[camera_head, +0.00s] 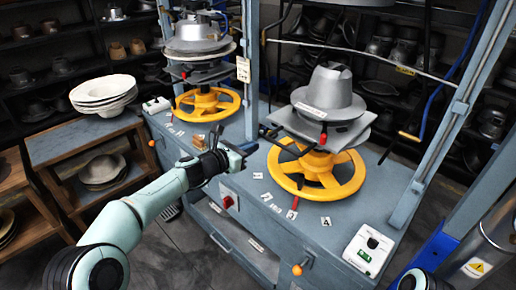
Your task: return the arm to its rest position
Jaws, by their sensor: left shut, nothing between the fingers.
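My left arm (143,203) reaches in from the bottom left, pale green with dark joints. My left gripper (214,137) is small and dark in this view. It is shut and empty, over the near edge of the grey press bench, between the two press stations. It is left of the nearer yellow handwheel (279,181) and apart from it. The grey metal hat form (329,92) stands on plates above that wheel. Of my right arm, only a rounded piece shows at the bottom edge; its gripper is out of view.
A second press with a yellow wheel (208,104) stands behind. Blue-grey posts (451,110) frame the presses. White hat shapes (104,90) are stacked on a side table (75,137) at left. Dark shelves with hat forms line the back. Floor shows between table and bench.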

